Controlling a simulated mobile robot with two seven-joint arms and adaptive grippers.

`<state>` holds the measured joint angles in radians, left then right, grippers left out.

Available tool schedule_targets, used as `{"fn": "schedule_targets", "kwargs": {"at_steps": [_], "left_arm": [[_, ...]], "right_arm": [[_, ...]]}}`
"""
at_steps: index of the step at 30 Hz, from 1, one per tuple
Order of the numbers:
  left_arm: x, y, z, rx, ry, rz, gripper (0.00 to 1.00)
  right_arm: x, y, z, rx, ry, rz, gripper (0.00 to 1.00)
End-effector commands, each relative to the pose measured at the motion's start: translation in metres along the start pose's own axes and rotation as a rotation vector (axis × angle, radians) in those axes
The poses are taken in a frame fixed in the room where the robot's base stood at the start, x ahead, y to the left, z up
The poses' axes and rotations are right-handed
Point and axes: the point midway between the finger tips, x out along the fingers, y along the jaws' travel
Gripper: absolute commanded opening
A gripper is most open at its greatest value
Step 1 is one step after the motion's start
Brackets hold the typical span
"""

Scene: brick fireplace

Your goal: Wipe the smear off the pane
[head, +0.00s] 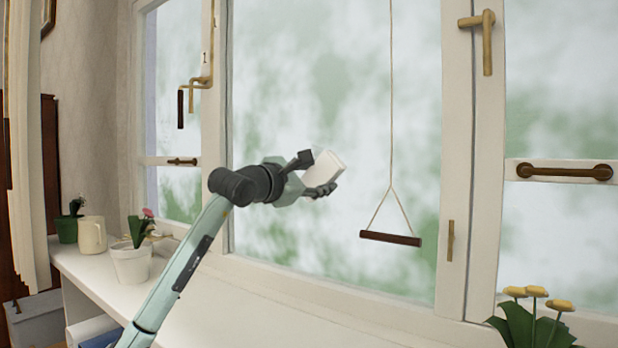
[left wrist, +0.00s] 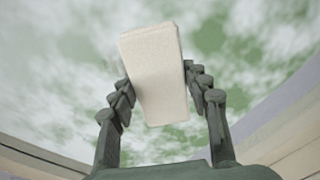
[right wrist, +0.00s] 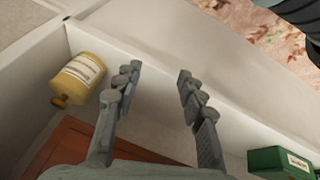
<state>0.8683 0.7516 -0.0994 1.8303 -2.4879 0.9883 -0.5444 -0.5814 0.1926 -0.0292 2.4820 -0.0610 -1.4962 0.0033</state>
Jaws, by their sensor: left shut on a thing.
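My left gripper (head: 318,174) is shut on a pale, block-like pad (left wrist: 158,72), held between both fingers in front of the middle window pane (head: 300,70). The pad (head: 325,168) is tilted in the head view. Whether it touches the glass I cannot tell. The pane shows blurry white and green patches; I cannot pick out a smear from them. My right gripper (right wrist: 158,85) is open and empty in the right wrist view, and is not in the head view.
A hanging cord with a dark wooden bar (head: 390,238) is right of my left gripper. On the sill (head: 230,305) stand a potted plant (head: 131,264) and a mug (head: 92,235). Yellow flowers (head: 535,292) are lower right. A yellow bottle (right wrist: 78,78) and green box (right wrist: 282,162) lie near my right gripper.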

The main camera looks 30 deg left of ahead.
Motion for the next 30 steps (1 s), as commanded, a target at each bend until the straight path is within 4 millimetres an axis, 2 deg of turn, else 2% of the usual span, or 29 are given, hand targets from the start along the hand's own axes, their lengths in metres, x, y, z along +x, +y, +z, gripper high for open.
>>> {"fn": "schedule_targets", "kwargs": {"at_steps": [20,30], "left_arm": [[0.001,-0.030,0.029,-0.001,-0.002,-0.003,0.01],[-0.001,-0.016,0.043,0.000,-0.001,0.000,0.01]], "right_arm": [[0.002,-0.001,0.001,0.000,0.000,0.000,0.40],[-0.008,0.002,-0.004,0.000,0.000,0.000,0.40]]}}
